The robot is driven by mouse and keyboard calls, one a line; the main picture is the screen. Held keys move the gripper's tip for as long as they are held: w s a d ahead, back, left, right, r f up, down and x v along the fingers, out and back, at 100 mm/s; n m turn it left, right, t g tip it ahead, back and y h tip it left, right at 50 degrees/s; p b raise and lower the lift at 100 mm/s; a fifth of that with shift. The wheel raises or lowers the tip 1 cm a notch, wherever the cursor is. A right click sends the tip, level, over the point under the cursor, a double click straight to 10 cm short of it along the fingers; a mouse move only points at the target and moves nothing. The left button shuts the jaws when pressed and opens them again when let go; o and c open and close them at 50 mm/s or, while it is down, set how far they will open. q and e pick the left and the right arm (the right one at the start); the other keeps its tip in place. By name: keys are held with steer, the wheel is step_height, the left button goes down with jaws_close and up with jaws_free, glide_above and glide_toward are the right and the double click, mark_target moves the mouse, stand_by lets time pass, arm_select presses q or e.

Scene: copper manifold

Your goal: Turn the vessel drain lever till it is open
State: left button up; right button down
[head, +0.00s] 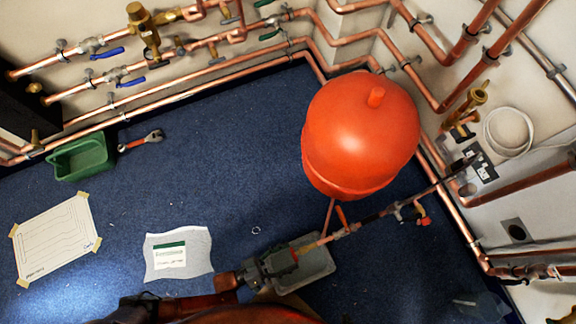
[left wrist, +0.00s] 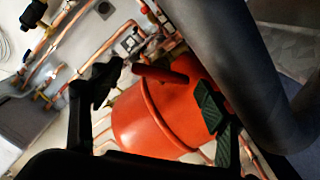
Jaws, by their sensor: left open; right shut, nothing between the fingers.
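The red vessel (head: 360,130) stands on the blue floor in the head view and fills the middle of the left wrist view (left wrist: 150,120). A thin copper drain line (head: 325,238) runs low in front of it. My left gripper (head: 280,262) is open beside that end. In the left wrist view a dark red bar (left wrist: 160,73) shows between the open fingers (left wrist: 152,95); contact cannot be told. The lever's exact angle is unclear. My right gripper is not in view.
A grey tray (head: 318,272) lies under the drain end. A red-handled valve (head: 422,220) is further right on the line. A white sheet (head: 180,255), a green bin (head: 80,158) and a wrench (head: 140,141) lie on the floor. Copper pipes (head: 200,78) line the walls.

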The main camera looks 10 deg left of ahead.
arm_select(q)
steer(key=v, duration=1.2)
